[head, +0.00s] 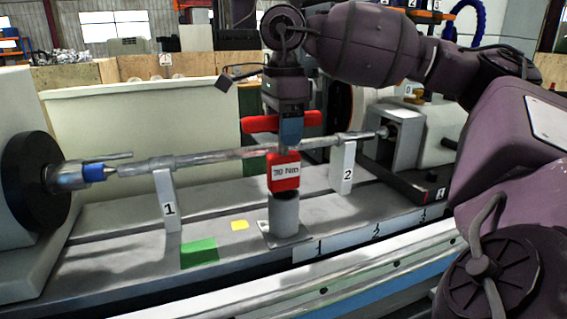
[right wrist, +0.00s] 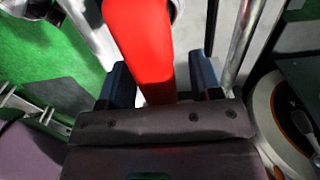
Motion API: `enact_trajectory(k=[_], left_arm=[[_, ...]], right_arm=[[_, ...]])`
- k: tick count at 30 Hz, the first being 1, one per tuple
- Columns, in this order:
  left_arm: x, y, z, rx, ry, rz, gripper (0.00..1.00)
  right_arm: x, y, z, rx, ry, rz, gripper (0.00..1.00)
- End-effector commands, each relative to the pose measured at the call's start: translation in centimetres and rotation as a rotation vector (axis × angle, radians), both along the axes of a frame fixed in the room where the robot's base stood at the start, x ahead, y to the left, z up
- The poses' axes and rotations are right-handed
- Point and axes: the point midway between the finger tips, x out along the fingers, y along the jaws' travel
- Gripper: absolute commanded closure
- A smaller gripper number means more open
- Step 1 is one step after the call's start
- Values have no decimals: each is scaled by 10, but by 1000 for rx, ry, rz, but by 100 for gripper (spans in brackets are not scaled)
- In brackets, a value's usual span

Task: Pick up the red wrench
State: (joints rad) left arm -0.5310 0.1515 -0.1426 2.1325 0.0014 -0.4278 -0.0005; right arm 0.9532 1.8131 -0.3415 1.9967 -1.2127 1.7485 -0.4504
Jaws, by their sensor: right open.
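The red wrench (head: 284,172) has a block marked "30 Nm" and a red crossbar (head: 308,118) above it. It stands upright in a grey cylindrical holder (head: 285,212) on the machine bed. My right gripper (head: 291,140) points down over the wrench from above, at the crossbar. In the right wrist view the red bar of the wrench (right wrist: 140,45) runs between the two blue fingers of my right gripper (right wrist: 160,72). The fingers are apart, with a gap visible on the right side. Contact on the left cannot be told. My left gripper is not in view.
A long metal shaft (head: 222,158) runs behind the wrench, over white stands marked 1 (head: 167,205) and 2 (head: 342,168). A dark chuck (head: 35,180) is at left. Green (head: 199,252) and yellow (head: 239,225) patches lie on the bed.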

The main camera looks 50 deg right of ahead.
Motion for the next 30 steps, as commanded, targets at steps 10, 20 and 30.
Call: enact_trajectory(k=[10,20,30], left_arm=[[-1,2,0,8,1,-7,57],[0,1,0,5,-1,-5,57],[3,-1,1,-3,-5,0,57]], right_arm=[[0,0,0,0,0,0,61],[0,0,1,0,-2,-1,100],[1,0,6,1,-4,-1,100]])
